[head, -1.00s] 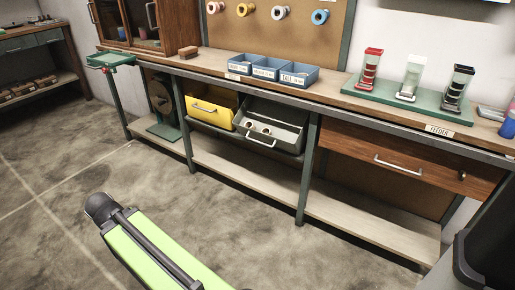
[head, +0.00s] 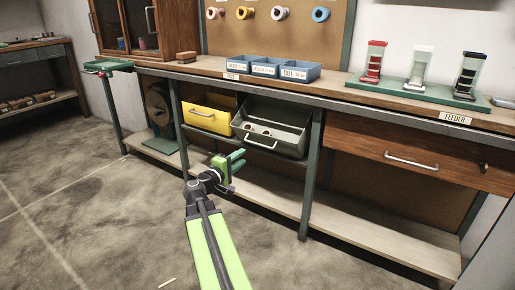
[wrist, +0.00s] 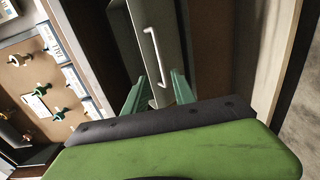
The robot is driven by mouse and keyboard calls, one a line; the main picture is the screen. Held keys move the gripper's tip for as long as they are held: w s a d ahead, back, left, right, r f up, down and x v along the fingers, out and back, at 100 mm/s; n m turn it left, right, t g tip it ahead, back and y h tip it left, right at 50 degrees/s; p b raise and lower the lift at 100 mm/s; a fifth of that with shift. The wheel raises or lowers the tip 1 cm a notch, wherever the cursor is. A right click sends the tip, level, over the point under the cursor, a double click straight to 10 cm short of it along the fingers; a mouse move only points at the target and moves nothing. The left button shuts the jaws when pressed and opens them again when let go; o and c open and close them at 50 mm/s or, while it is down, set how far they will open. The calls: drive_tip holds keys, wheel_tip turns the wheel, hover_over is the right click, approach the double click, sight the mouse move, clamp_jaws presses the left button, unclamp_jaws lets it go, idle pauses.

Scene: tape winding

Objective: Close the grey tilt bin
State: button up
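The grey tilt bin (head: 284,139) hangs under the bench, tipped open towards me, with a few small rolls inside. Its pale bar handle (head: 261,144) is on its front. In the wrist view the grey bin front (wrist: 143,18) and its handle (wrist: 154,55) appear turned on their side, ahead of my fingers. My gripper (head: 240,160) is just below and left of the bin's handle in the head view. Its two green fingers are apart with nothing held, and they also show in the wrist view (wrist: 160,92). Whether they touch the bin cannot be told.
A yellow bin (head: 207,115) hangs left of the grey one. A bench leg (head: 312,175) stands to its right, and a wooden lower shelf (head: 275,198) runs below. A wooden drawer (head: 415,156) is further right.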

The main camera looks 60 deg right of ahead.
drive_tip(key=d, duration=1.2)
drive_tip(key=shift+f, duration=0.15)
drive_tip(key=shift+c, duration=0.3)
clamp_jaws()
idle(0.5)
